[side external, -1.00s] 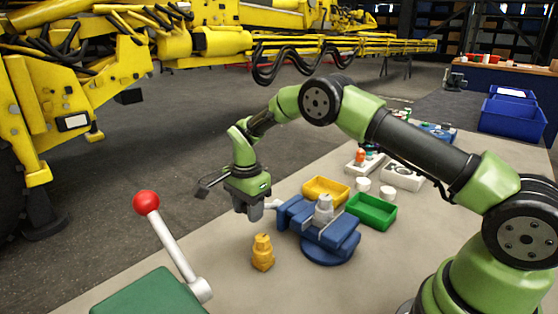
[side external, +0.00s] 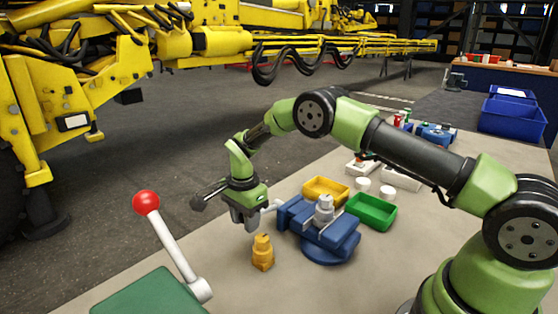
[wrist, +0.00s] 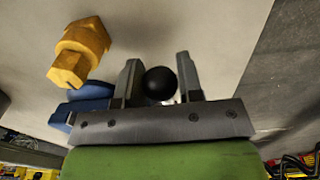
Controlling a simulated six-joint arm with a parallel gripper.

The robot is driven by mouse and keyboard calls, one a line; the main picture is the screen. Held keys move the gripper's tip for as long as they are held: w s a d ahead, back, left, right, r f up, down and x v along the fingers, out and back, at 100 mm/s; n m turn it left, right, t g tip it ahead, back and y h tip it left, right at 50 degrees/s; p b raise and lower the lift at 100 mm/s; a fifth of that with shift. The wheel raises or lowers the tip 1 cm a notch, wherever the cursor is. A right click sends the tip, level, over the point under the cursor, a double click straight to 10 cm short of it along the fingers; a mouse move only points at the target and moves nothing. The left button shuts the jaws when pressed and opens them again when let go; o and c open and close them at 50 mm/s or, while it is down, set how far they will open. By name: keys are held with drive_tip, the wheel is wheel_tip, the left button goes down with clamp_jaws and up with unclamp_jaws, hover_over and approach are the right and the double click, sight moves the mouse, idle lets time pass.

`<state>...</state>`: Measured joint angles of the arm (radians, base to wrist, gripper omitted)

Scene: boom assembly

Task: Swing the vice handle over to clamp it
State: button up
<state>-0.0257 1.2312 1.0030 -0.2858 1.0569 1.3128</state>
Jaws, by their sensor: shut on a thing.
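The blue vice (side external: 345,240) stands on the table with a grey stepped part (side external: 323,208) upright in its jaws. Its pale handle (side external: 272,206) sticks out from the left side towards my gripper (side external: 248,222). In the wrist view, the handle's black ball end (wrist: 159,83) sits between the two fingers of my gripper (wrist: 158,75). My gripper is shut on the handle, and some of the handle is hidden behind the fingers. A corner of the vice also shows in the wrist view (wrist: 88,93).
A yellow fitting (side external: 262,254) stands just in front of my gripper. A yellow bin (side external: 325,187) and a green bin (side external: 373,212) lie behind the vice. A red-knobbed lever (side external: 170,235) rises from a green box (side external: 150,295) at the front left.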

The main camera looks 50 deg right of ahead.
drive_tip(key=shift+s+a+f, duration=0.15)
drive_tip(key=shift+s+f, duration=0.05)
drive_tip(key=shift+f, duration=0.35)
drive_tip(key=o, duration=0.5)
drive_tip(key=shift+c, duration=0.2)
drive_tip(key=shift+w+r, duration=0.15)
drive_tip(key=shift+w+r, duration=0.15)
drive_tip(key=shift+r, duration=0.15)
drive_tip(key=c, duration=0.5)
drive_tip(key=shift+o, duration=0.3)
drive_tip(key=shift+f, duration=1)
drive_tip(key=o, duration=0.6)
drive_tip(key=shift+c, duration=0.2)
